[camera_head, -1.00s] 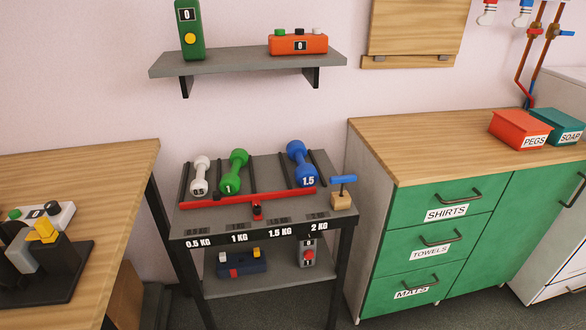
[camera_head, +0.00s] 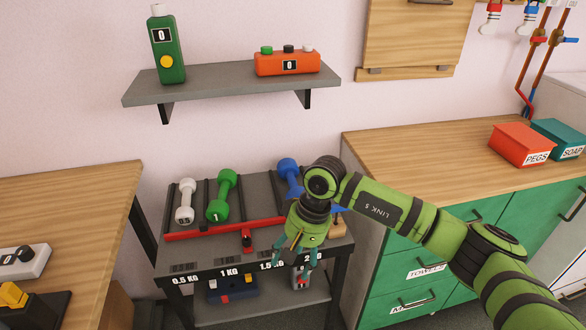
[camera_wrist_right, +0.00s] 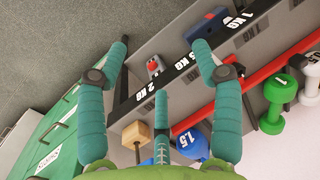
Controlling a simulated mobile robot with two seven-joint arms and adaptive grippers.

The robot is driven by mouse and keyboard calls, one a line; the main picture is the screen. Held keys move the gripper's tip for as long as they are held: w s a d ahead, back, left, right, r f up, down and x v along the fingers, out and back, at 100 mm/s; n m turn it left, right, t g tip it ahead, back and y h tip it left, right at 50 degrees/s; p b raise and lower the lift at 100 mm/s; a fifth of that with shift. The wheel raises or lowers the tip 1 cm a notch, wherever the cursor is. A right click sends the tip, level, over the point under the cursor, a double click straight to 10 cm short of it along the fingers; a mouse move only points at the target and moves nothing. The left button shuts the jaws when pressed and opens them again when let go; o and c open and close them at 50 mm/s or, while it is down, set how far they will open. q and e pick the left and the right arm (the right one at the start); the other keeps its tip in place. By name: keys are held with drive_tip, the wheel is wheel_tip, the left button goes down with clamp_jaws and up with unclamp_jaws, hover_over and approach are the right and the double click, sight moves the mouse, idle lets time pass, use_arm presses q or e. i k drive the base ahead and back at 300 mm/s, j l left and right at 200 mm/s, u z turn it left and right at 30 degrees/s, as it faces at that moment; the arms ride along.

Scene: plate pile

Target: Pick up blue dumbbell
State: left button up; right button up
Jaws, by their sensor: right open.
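The blue dumbbell (camera_head: 289,174) lies on the rack's top shelf in the head view, right of the green one. Its near end is hidden behind my right arm. In the right wrist view its end marked 1.5 (camera_wrist_right: 191,143) shows at the bottom, beside my middle finger. My right gripper (camera_head: 292,262) points down in front of the rack's front edge, with teal fingers spread. In the wrist view the open fingers (camera_wrist_right: 160,70) have nothing between them and are apart from the dumbbell. My left gripper is not in view.
A white dumbbell (camera_head: 185,201) and a green dumbbell (camera_head: 221,195) lie left on the rack (camera_head: 262,207), behind a red bar (camera_head: 205,230). A wooden block with a peg (camera_wrist_right: 136,134) stands beside the blue dumbbell. A grey wall shelf (camera_head: 230,83) hangs above. Green drawers (camera_head: 400,290) stand right.

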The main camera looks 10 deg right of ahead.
sight(288, 168)
drive_tip(key=i+l, duration=0.2)
drive_tip(key=i, duration=0.35)
drive_tip(key=i+l, duration=0.2)
drive_tip(key=i, duration=0.35)
